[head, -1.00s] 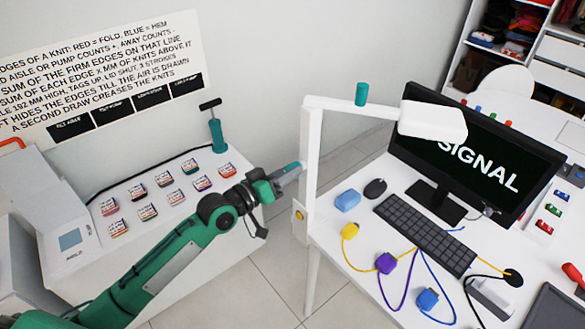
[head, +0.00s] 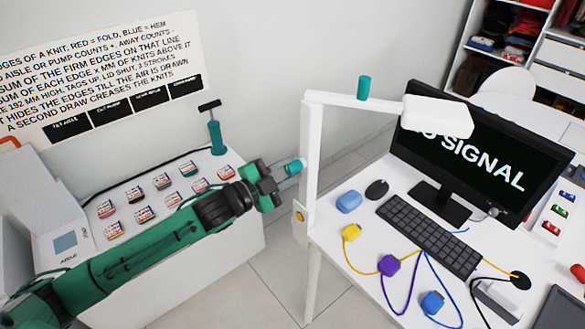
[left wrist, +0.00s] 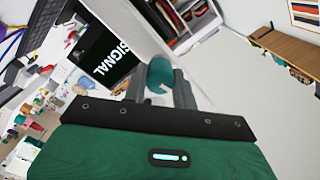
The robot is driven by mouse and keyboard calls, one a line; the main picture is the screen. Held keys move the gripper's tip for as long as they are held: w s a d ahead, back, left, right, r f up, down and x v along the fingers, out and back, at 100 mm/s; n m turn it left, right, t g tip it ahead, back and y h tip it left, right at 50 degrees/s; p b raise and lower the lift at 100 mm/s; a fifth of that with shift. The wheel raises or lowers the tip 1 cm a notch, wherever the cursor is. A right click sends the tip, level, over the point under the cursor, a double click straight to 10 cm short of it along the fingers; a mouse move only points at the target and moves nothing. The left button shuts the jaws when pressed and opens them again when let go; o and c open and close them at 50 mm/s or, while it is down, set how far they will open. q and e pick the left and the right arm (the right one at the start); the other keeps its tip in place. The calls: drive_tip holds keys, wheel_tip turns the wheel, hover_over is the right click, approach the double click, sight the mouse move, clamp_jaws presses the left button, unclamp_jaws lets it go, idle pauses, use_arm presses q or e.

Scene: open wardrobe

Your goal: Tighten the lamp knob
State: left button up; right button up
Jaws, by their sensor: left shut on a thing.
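The white desk lamp has an upright post (head: 312,150), an arm along the top and a box-shaped head (head: 437,116). A teal knob (head: 297,166) sits at the left side of the post. My left gripper (head: 292,170) reaches it from the left, with its fingers shut around the knob. In the left wrist view the teal knob (left wrist: 161,73) shows between the two grey fingers (left wrist: 160,88). A second teal knob (head: 363,88) stands upright on the lamp arm, apart from the gripper. My right gripper is not in view.
A monitor (head: 480,145), keyboard (head: 430,235), mouse (head: 376,189) and coloured plugs with cords are on the white desk right of the post. A side table with several small labelled packs and a teal pump (head: 216,135) lies behind my left arm.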

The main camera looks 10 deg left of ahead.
use_arm(q)
drive_tip(key=o, duration=1.1)
drive_tip(key=shift+c, duration=0.3)
